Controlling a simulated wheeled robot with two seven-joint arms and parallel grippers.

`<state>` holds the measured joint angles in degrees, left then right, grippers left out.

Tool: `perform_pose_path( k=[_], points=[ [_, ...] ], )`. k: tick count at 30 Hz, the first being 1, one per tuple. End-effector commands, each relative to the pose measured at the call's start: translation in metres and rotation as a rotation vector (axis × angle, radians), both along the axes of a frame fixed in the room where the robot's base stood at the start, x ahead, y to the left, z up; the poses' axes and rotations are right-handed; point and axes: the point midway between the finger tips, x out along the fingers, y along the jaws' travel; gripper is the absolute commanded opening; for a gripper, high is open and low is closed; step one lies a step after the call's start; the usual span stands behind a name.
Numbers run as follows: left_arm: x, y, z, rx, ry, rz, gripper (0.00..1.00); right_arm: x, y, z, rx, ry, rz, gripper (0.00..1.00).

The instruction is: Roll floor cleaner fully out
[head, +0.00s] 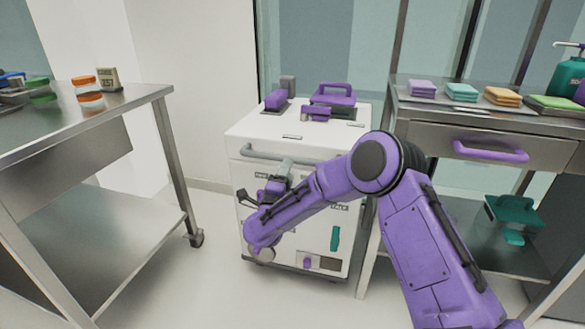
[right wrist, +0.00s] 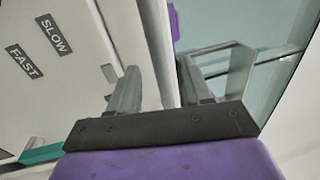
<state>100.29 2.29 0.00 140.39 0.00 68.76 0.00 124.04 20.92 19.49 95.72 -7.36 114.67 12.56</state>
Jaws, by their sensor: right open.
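The floor cleaner (head: 250,205), a white boxy machine, stands upright between two metal tables in the head view. A grey bar handle (head: 330,160) runs across its upper front; a grey bar, likely this handle, also shows in the right wrist view (right wrist: 155,45). My right gripper (head: 281,170) is at the machine's front, at the handle's height. In the right wrist view its fingers (right wrist: 160,90) are apart, with the bar appearing between them; contact cannot be told. My forearm hides part of the front panel. The left gripper is not in view.
A metal table (head: 150,95) with jars stands at left. Another metal table (head: 560,118) stands close at right, with folded cloths and a purple drawer handle (head: 490,152). Purple items (head: 333,95) sit on the machine's top. Bare floor (head: 195,285) lies in front and left.

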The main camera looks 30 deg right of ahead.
Motion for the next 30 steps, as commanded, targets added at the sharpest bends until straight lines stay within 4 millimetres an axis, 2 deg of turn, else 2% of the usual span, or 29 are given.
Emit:
perform_pose_path(
  k=[3,9,19,20,21,24,30],
  points=[
    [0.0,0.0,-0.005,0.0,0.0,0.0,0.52,0.017,-0.022,0.003,0.002,0.001,-0.005,0.49],
    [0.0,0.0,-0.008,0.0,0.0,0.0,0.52,0.037,-0.045,0.009,-0.002,0.005,-0.001,0.49],
    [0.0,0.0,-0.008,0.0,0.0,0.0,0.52,0.042,-0.049,0.011,-0.003,0.006,0.002,0.49],
    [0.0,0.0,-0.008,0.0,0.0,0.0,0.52,0.042,-0.049,0.011,-0.003,0.007,0.002,0.42],
    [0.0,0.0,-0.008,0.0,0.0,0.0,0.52,0.042,-0.049,0.011,-0.003,0.007,0.002,0.29],
    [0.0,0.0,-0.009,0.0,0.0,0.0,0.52,0.042,-0.049,0.011,-0.003,0.007,0.002,0.0],
    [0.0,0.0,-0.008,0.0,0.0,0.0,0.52,0.041,-0.049,0.011,-0.002,0.007,0.0,0.0]
  ],
)
